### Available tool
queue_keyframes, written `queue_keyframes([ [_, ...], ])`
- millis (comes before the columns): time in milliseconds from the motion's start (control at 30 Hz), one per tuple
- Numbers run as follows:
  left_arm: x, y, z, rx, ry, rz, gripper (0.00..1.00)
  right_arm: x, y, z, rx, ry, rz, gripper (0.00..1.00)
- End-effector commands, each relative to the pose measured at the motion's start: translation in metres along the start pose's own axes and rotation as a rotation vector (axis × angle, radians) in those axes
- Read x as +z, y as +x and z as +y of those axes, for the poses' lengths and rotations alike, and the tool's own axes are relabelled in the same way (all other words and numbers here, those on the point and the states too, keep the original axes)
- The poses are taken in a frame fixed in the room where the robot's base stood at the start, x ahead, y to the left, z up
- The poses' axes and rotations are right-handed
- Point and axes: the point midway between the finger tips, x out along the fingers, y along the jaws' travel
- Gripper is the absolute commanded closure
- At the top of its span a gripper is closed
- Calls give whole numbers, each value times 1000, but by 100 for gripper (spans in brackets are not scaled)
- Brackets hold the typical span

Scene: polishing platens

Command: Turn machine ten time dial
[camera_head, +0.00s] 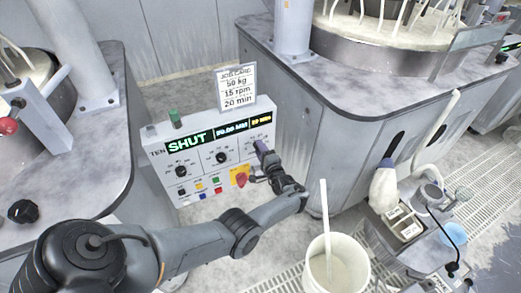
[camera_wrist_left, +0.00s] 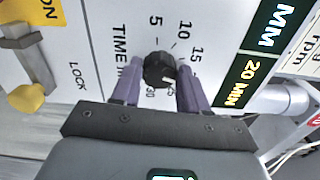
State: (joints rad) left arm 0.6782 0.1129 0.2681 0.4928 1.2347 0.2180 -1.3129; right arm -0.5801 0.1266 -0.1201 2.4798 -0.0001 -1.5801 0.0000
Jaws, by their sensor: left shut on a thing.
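The machine ten panel (camera_head: 156,142) is white, with "TEN" at its left and a display (camera_head: 187,143) reading "SHUT". My left gripper (camera_head: 260,147) is at the panel's right side. In the left wrist view, its purple fingers (camera_wrist_left: 158,88) are shut on the black time dial (camera_wrist_left: 157,65), one on each side. The dial's scale shows 5, 10, 15 and higher marks around it, partly covered by the fingers. The time display (camera_wrist_left: 245,83) reads "20 MIN". The dial's pointer is hard to make out. My right gripper is not in view.
A job card (camera_head: 237,88) above the panel reads 50 kg, 15 rpm, 20 min. Two other dials (camera_head: 181,171), small coloured buttons and a red switch (camera_head: 242,180) are on the panel. A yellow lock part (camera_wrist_left: 26,98) lies near the dial.

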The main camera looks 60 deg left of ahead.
Motion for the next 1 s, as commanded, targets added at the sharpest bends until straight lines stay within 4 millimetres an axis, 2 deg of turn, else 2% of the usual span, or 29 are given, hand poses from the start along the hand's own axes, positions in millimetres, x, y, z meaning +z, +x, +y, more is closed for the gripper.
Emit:
queue_keyframes([
  [200, 0, 0, -1, -1, 57, -1, 87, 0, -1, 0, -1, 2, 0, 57],
  [667, 0, 0, -1, -1, 68, -1, 87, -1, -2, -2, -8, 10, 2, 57],
  [700, 0, 0, -1, -1, 68, -1, 53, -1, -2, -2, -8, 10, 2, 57],
  [867, 0, 0, -1, -1, 68, -1, 31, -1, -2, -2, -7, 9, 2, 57],
  [1000, 0, 0, 0, 0, 68, -1, 31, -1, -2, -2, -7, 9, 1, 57],
])
